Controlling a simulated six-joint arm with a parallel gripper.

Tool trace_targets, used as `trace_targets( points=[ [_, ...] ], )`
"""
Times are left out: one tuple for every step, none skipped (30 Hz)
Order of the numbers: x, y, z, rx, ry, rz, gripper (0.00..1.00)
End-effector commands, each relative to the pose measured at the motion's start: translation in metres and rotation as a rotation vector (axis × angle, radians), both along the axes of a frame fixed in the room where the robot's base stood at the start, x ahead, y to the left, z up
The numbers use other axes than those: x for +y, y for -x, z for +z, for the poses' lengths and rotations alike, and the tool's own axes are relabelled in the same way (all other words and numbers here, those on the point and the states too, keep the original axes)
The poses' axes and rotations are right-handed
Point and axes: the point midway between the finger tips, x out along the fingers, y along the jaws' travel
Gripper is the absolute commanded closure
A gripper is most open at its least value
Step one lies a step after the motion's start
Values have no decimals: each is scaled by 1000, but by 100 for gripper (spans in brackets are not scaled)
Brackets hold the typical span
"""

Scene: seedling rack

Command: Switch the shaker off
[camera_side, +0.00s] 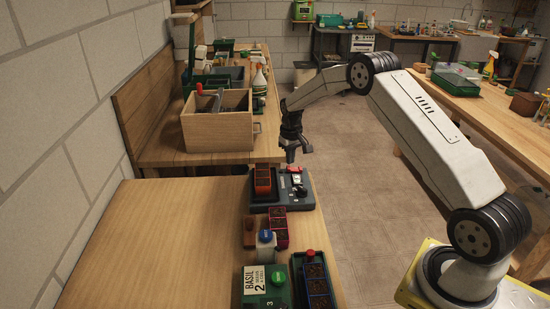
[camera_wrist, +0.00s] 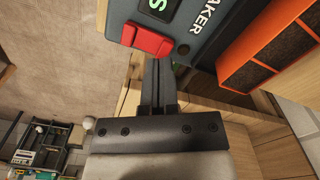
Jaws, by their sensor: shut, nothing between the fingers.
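The shaker (camera_side: 306,203) is a dark grey flat unit near the far edge of the table in the side view. It also shows close up in the wrist view (camera_wrist: 208,48), with part of its lettering visible. A red rocker switch (camera_wrist: 146,39) sits at its edge, beside a dark panel with a green mark.
Several seedling pots (camera_side: 279,231) and a blue-capped container (camera_side: 266,247) stand nearer on the table, with a green basil box (camera_side: 264,288). A wooden crate (camera_side: 219,130) stands on the bench behind. The table's left part is bare.

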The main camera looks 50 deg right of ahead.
Motion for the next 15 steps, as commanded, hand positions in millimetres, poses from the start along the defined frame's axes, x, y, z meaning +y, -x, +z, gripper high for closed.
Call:
trace_targets(
  points=[
    [0, 0, -1, 0, 0, 0, 100],
    [0, 0, -1, 0, 0, 0, 100],
    [0, 0, -1, 0, 0, 0, 100],
    [0, 0, -2, 0, 0, 0, 100],
    [0, 0, -2, 0, 0, 0, 100],
    [0, 0, -3, 0, 0, 0, 100],
    [0, 0, -3, 0, 0, 0, 100],
    [0, 0, -3, 0, 0, 0, 100],
    [0, 0, -4, 0, 0, 0, 100],
    [0, 0, -4, 0, 0, 0, 100],
    [0, 0, -4, 0, 0, 0, 100],
    [0, 0, -5, 0, 0, 0, 100],
    [0, 0, -5, 0, 0, 0, 100],
    [0, 0, -5, 0, 0, 0, 100],
    [0, 0, -6, 0, 0, 0, 100]
  ],
)
